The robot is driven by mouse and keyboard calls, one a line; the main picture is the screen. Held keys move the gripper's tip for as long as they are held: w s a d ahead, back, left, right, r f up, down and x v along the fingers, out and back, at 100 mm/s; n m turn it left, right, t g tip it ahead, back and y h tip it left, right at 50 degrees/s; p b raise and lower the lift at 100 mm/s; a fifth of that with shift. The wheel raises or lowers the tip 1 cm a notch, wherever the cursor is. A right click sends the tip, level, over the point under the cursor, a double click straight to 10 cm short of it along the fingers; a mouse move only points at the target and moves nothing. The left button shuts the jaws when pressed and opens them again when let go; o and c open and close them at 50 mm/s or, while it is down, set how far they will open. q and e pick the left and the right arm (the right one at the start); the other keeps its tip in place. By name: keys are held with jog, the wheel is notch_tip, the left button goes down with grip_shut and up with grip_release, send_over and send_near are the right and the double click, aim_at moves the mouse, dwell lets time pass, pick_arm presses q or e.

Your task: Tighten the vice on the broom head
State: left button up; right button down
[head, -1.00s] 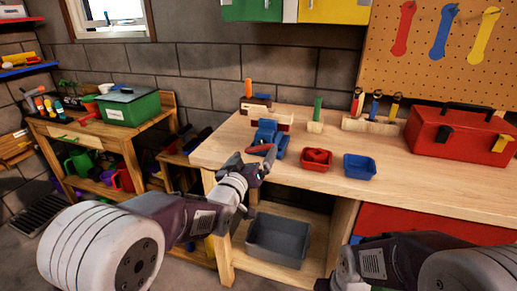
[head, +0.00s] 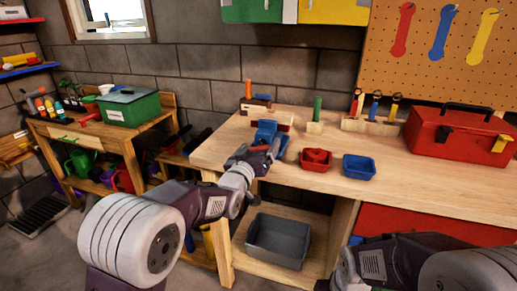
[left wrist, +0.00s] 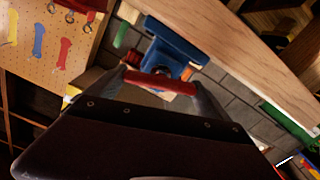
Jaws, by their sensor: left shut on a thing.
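The blue vice (head: 267,131) stands at the front left edge of the workbench and shows large in the left wrist view (left wrist: 178,48). Its red handle bar (left wrist: 160,83) lies between the fingers of my left gripper (left wrist: 162,86), which is shut on it. In the head view my left gripper (head: 262,150) is at the vice's front and partly covers the handle. A brown and whitish piece (head: 284,120), probably the broom head, shows just behind the vice; the jaws' contact with it is hidden. My right arm is at the lower right, its fingers out of view.
A red bin (head: 316,162) and a blue bin (head: 359,168) sit right of the vice. A brown block with an orange post (head: 249,90) stands behind it. A red toolbox (head: 455,135) is farther right. A grey bin (head: 279,241) sits on the shelf below.

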pick_arm(q)
jog(key=shift+m, duration=0.3)
jog(key=shift+f+m+b, duration=0.1)
jog(key=shift+m+b, duration=0.4)
jog(key=shift+m, duration=0.4)
jog(key=shift+d+m+b, duration=0.1)
jog(key=shift+m+b, duration=0.45)
jog(key=shift+m, duration=1.15)
jog(key=o, duration=1.1)
jog(key=shift+s, duration=0.1)
jog(key=v, duration=0.9)
